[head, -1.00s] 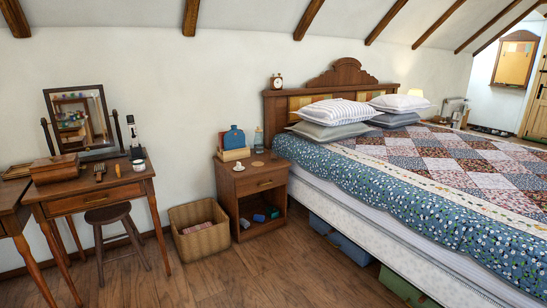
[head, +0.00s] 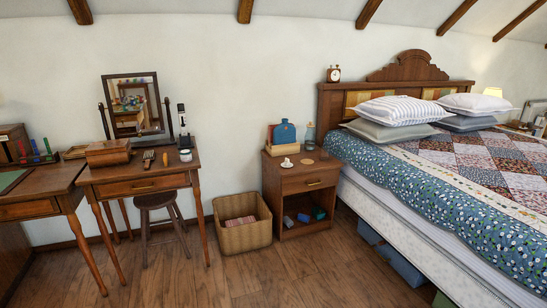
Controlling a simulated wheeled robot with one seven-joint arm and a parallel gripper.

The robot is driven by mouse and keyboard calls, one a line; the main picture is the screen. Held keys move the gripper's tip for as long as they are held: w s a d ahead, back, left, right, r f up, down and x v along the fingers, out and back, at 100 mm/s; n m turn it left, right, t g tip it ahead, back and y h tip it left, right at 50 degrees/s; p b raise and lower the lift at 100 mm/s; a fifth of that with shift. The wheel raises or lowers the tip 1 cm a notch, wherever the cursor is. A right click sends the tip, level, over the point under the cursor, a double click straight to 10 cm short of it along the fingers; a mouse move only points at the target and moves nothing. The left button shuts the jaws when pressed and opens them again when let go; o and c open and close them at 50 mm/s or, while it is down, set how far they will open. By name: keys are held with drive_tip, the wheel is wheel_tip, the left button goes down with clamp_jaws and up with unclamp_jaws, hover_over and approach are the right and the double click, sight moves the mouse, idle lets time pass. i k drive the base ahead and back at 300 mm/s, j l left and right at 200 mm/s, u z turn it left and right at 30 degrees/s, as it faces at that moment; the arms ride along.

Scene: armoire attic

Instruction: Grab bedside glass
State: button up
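A clear glass vessel (head: 310,136), looking like a carafe or bottle, stands upright on the top of the wooden nightstand (head: 288,187). It is at the back right of the top, beside the bed and right of a blue object (head: 284,134). It is small in the picture, and I cannot tell whether a separate glass is with it. My gripper is not in the head view.
A white cup (head: 287,163) and a round coaster (head: 308,161) are on the nightstand's front part. A wicker basket (head: 243,237) stands left of it, the bed (head: 420,240) right. A stool (head: 155,202) and dressing table (head: 130,187) are farther left. Wooden floor (head: 300,275) in front is clear.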

sight(325, 153)
drive_tip(key=i+j, duration=0.1)
drive_tip(key=i, duration=3.75)
drive_tip(key=i+z, duration=0.15)
drive_tip(key=i, duration=0.45)
